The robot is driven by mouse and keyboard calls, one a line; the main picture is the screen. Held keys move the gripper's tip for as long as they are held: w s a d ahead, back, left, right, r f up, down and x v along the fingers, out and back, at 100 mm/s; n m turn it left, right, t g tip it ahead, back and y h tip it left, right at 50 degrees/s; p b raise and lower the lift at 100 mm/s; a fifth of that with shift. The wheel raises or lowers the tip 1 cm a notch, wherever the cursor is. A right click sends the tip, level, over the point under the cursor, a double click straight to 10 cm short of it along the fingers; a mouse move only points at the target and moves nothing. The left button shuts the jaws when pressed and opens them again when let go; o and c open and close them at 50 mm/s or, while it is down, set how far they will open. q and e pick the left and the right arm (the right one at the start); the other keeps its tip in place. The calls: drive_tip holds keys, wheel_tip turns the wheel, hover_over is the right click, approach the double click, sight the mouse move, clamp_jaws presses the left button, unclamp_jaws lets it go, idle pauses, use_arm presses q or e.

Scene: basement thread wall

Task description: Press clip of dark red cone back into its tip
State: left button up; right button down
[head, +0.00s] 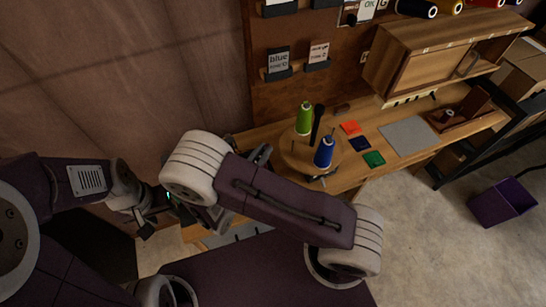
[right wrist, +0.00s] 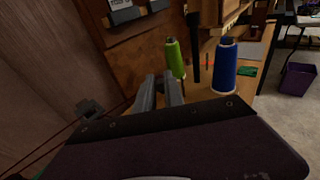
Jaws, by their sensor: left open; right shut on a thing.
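I cannot make out the dark red cone or its clip in either view. My right gripper (head: 262,156) shows partly behind my own arm link, left of the round stand. In the right wrist view its two grey fingers (right wrist: 159,92) are close together. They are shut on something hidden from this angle. A thin reddish line runs from near them to the lower left. My left gripper (head: 155,216) is open at the left of the head view, low beside my right arm. Nothing shows clearly between its fingers.
A green cone (head: 304,118) and a blue cone (head: 324,153) stand on a round wooden stand (head: 292,158) on the bench. Coloured squares and a grey mat (head: 408,136) lie to the right. A wooden cabinet (head: 430,55) is behind; a purple bin (head: 503,202) stands on the floor.

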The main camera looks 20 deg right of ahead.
sight(256, 162)
drive_tip(key=a, duration=0.1)
drive_tip(key=w+a, duration=0.1)
drive_tip(key=shift+a+y, duration=0.3)
wheel_tip(256, 162, down, 4)
drive_tip(key=b, duration=0.4)
drive_tip(key=shift+d, duration=0.1)
use_arm(q)
wheel_tip(256, 162, down, 6)
drive_tip(key=b, duration=0.1)
drive_tip(key=shift+w, duration=0.15)
use_arm(e)
drive_tip(key=shift+s+f, duration=0.1)
drive_tip(key=shift+f, duration=0.7)
use_arm(q)
drive_tip(key=shift+a+f, duration=0.1)
use_arm(e)
drive_tip(key=shift+f, duration=0.15)
drive_tip(key=shift+f, duration=0.1)
drive_tip(key=c, duration=1.4)
unclamp_jaws()
drive_tip(key=shift+o, duration=0.2)
